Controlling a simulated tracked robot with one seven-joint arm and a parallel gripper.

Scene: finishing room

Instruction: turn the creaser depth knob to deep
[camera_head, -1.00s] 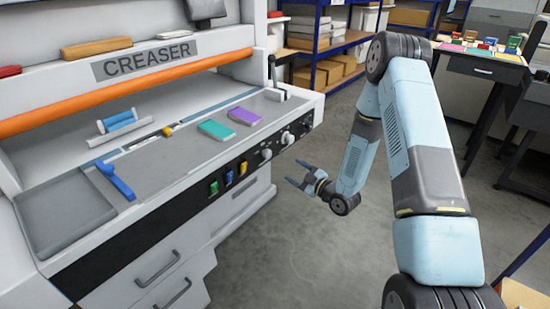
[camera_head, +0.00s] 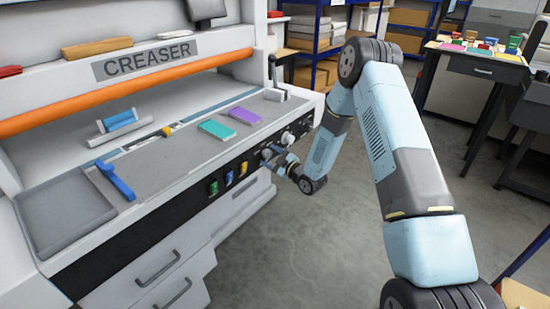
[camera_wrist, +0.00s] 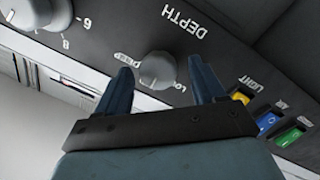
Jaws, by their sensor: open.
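The creaser (camera_head: 150,62) is a large white machine with a dark control strip along its front. The depth knob (camera_wrist: 158,70) is a round grey knob on that strip, below the word DEPTH, which appears upside down in the wrist view. My gripper (camera_wrist: 162,72) is open, with one blue finger on each side of the knob. I cannot tell whether the fingers touch it. In the head view my gripper (camera_head: 274,158) is at the front panel and partly covers the knob.
Yellow (camera_wrist: 240,97), blue (camera_wrist: 267,120) and green (camera_wrist: 290,136) switches sit beside the knob. Another grey knob (camera_wrist: 37,12) with numbers is on its other side. Grey floor (camera_head: 330,240) is clear in front of the machine. A dark table (camera_head: 480,68) stands at the back right.

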